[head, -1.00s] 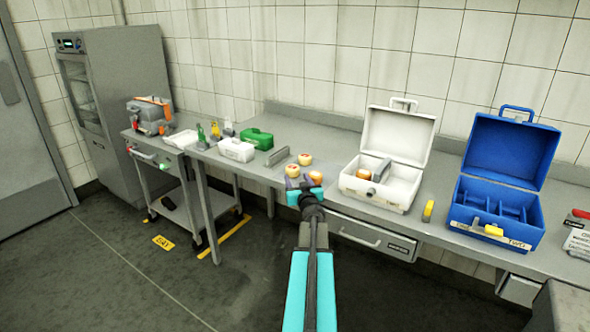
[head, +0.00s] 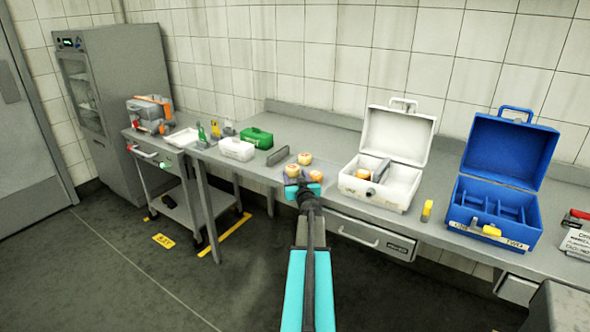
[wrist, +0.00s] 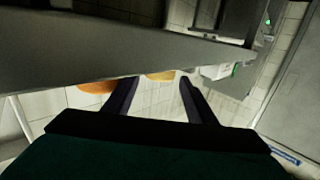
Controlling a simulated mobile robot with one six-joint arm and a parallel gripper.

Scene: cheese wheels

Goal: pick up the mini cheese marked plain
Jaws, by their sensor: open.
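Several small round cheeses sit together near the front edge of the worktop in the head view. One cheese (head: 304,158) is at the back, one (head: 292,170) is at the left, and one (head: 315,175) is at the right, partly hidden by my gripper. Their markings are too small to read, so I cannot tell which is plain. My gripper (head: 297,180) is open and empty, close in front of them. In the wrist view, two orange cheeses (wrist: 97,86) (wrist: 160,76) show partly past the worktop edge, one beyond the gap of my gripper (wrist: 158,80).
The worktop edge (wrist: 80,75) crosses the wrist view close to my fingers. An open white case (head: 345,187) and an open blue case (head: 510,215) stand to the right. A grey block (head: 277,156) and a green box (head: 257,137) stand left of the cheeses.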

